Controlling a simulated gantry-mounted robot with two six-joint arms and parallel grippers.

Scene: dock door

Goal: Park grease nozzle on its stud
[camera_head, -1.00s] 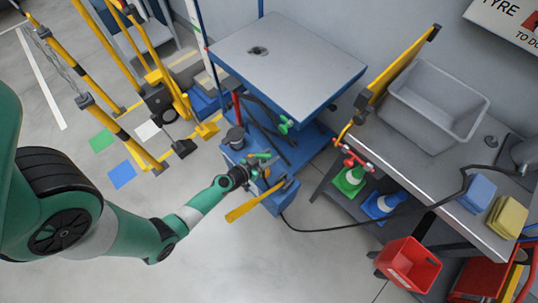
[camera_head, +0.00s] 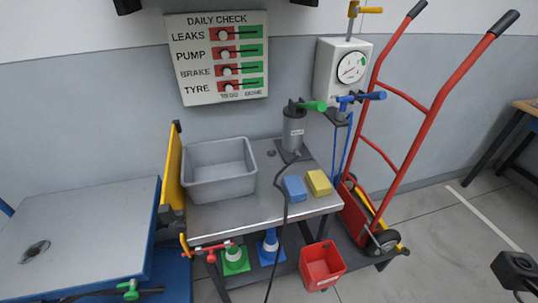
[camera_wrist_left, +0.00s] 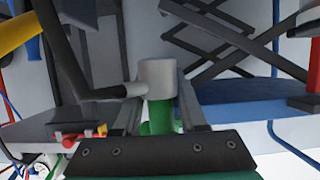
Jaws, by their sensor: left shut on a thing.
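In the left wrist view my left gripper (camera_wrist_left: 160,110) is shut on a green piece with a pale grey collar (camera_wrist_left: 157,76). A black bent tube joins the collar's left side. This looks like the grease nozzle, though its tip is hidden. In the head view a grey canister marked with small letters (camera_head: 293,130) stands on the bench, with a black hose (camera_head: 283,200) hanging down the front. A short dark round stub (camera_head: 271,154) sits on the bench left of the canister; I cannot tell whether it is the nozzle's stud.
The bench (camera_head: 225,215) carries a grey basin (camera_head: 218,172), a blue sponge (camera_head: 294,188) and a yellow sponge (camera_head: 318,182). A red bin (camera_head: 321,266) is at the bench's front. A red hand truck (camera_head: 425,115) stands right. A lift table (camera_head: 75,235) is at the left.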

